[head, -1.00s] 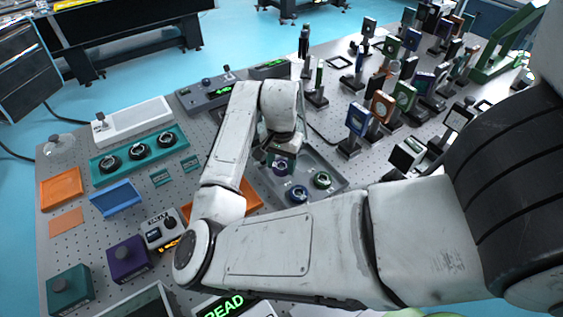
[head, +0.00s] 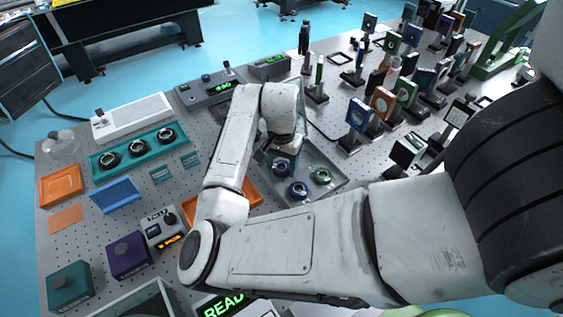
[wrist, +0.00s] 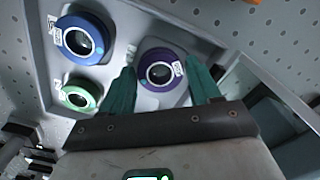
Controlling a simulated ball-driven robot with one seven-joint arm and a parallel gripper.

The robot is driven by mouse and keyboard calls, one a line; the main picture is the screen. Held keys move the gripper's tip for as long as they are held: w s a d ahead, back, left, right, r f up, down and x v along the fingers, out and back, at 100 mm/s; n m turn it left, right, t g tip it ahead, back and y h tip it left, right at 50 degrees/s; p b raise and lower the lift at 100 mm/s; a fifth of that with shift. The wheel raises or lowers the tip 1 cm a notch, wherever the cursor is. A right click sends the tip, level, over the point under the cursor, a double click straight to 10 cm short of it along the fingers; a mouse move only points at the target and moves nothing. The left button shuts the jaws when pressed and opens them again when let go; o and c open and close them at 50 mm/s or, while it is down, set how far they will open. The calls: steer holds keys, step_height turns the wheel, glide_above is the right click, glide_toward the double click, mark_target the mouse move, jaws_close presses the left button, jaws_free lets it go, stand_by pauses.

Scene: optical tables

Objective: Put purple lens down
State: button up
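The purple lens (wrist: 160,70) is a dark purple ring with a clear centre and a small white label. It also shows in the head view (head: 282,168), below my gripper. The lens is at or just above the floor of the grey tray (head: 325,198). A blue lens (wrist: 82,44) and a green lens (wrist: 78,96) lie in the same tray, to the left in the wrist view.
Several upright optics on posts, such as a blue-framed one (head: 359,115), crowd the table to the right. A teal tray (head: 118,166) with black ring parts is at the left. An orange tray (head: 251,191) lies beside the grey tray.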

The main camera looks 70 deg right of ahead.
mark_target(281, 166)
step_height(281, 166, up, 13)
stand_by(0.7)
steer(key=shift+r, duration=0.1)
stand_by(0.5)
